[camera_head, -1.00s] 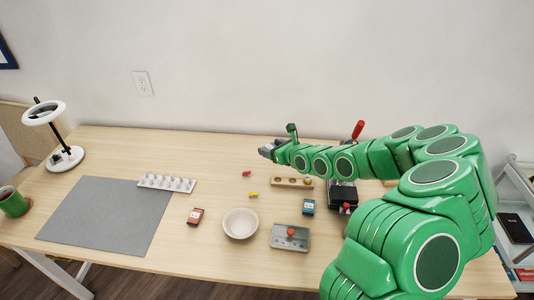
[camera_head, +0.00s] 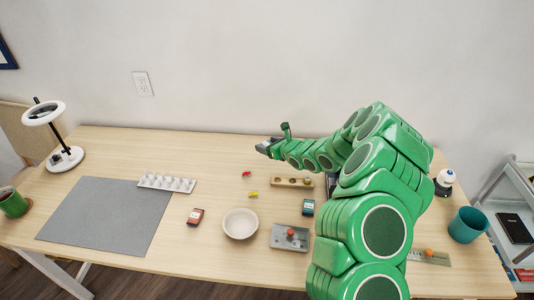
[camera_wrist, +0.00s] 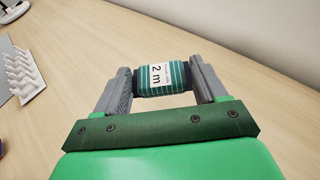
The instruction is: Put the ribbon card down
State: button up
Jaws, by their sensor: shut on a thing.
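The ribbon card (camera_wrist: 158,78) is teal with pale stripes and a white label reading "2 m". In the wrist view it is held crosswise between the two grey fingers of my gripper (camera_wrist: 161,82), which is shut on it. Wooden tabletop shows beyond and around the card; its height above the table is hard to tell. In the head view my gripper (camera_head: 266,149) is over the back middle of the table (camera_head: 215,150), and I cannot make out the card there.
A white peg rack (camera_head: 168,183) and grey mat (camera_head: 105,215) lie to the left. A bowl (camera_head: 240,223), red card (camera_head: 195,217), teal card (camera_head: 308,207), wooden holder (camera_head: 293,182) and grey box (camera_head: 290,237) are in front. A teal cup (camera_head: 468,225) stands right.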

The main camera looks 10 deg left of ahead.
aim_at(267, 158)
jog(key=shift+w+a+f, duration=0.2)
jog(key=shift+w+f, duration=0.45)
jog(key=shift+f, duration=0.2)
jog(key=shift+w+a+f, duration=0.15)
jog(key=shift+w+f, duration=0.45)
jog(key=shift+f, duration=0.2)
jog(key=shift+f, duration=0.1)
jog(key=shift+w+f, duration=0.2)
jog(key=shift+f, duration=1.4)
jog(key=shift+f, duration=0.1)
jog(key=o, duration=1)
